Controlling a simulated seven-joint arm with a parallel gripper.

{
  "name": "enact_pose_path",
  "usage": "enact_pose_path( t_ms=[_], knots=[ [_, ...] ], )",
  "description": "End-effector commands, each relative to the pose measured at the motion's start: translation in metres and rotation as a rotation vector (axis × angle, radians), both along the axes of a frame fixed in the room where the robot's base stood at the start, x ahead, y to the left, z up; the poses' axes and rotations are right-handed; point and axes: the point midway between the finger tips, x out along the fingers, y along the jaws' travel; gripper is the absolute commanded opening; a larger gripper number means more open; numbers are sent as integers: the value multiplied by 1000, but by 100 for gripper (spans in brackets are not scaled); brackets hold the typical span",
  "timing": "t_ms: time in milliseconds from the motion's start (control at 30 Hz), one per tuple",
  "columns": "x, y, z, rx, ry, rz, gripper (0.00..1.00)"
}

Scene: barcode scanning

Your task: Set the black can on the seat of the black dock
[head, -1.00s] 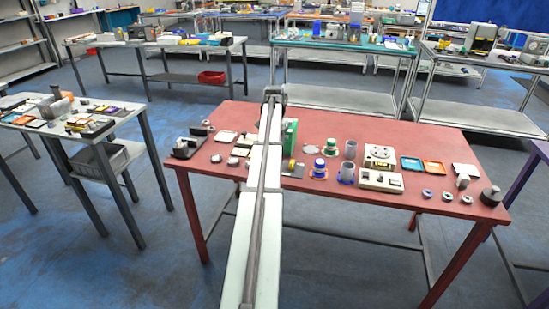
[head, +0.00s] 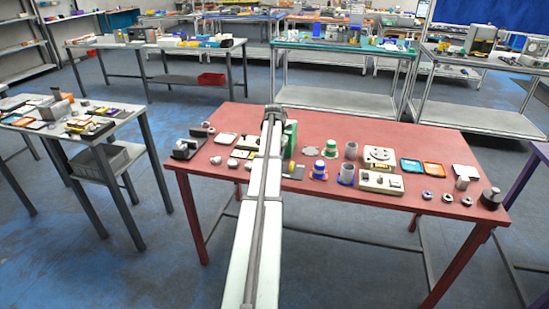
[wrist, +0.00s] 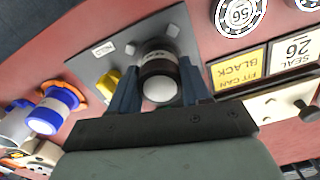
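In the wrist view my gripper (wrist: 160,76) has its two dark blue fingers on either side of a black can (wrist: 165,64), close against it. The can shows a pale round end face and a light label on its side. Behind the can is a dark grey plate (wrist: 105,68), which looks like the black dock, with a small white label, bolts and a yellow part. The can hides the part of the plate behind it, so I cannot tell whether they touch. In the head view my arm hides the gripper and can.

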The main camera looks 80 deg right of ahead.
Motion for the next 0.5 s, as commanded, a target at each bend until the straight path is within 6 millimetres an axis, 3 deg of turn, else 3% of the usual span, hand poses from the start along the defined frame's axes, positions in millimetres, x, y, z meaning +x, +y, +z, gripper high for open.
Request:
enact_pose_path(
  t_ms=[233, 500],
  knots=[
    [0, 0, 0, 0, 0, 0, 71],
    [0, 0, 1, 0, 0, 0, 72]
  ],
)
